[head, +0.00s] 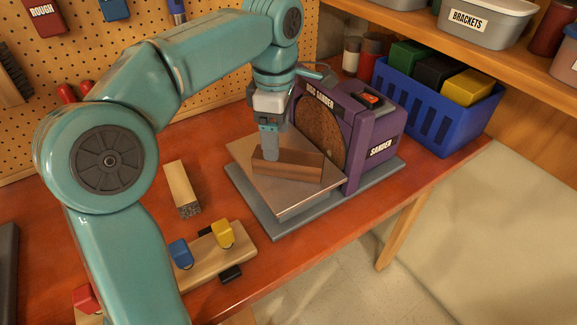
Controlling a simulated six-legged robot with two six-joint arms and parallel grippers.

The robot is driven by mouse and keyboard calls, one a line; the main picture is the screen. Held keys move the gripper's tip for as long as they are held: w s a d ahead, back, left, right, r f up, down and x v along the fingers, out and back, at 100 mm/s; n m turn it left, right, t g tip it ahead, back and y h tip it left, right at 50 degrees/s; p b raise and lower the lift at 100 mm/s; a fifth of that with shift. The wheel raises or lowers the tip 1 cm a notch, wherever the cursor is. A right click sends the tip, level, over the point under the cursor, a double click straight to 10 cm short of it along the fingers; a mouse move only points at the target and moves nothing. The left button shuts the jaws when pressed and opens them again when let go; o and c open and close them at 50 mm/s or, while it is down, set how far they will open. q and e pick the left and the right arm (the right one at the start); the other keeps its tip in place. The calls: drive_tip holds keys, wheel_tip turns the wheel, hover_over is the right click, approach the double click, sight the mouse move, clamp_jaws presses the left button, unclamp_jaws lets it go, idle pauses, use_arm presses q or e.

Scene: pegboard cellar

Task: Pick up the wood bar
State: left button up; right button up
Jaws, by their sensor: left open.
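The wood bar (297,165) is a brown block lying flat on the metal table (240,150) of the purple disc sander (372,140). The bar is in front of the sander's brown disc. My left gripper (270,154) reaches down from above to the bar's left part. One finger shows against the bar's near side; the far finger is mostly hidden. The left gripper is open, and I cannot tell whether its fingers touch the bar. My right gripper is not in view.
A pale block with a grey speckled end (181,187) lies left of the sander. A wooden board with blue and yellow pieces (205,254) is at the bench's front. A blue crate (440,108) with several blocks stands at the back right, below a shelf.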

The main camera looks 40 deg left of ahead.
sight(288, 163)
use_arm(q)
drive_tip(key=f, duration=0.3)
drive_tip(key=f+b, duration=0.1)
drive_tip(key=f, duration=0.1)
drive_tip(key=shift+s+f, duration=0.25)
drive_tip(key=shift+f, duration=0.1)
drive_tip(key=shift+r, duration=0.1)
drive_tip(key=c, duration=1.3)
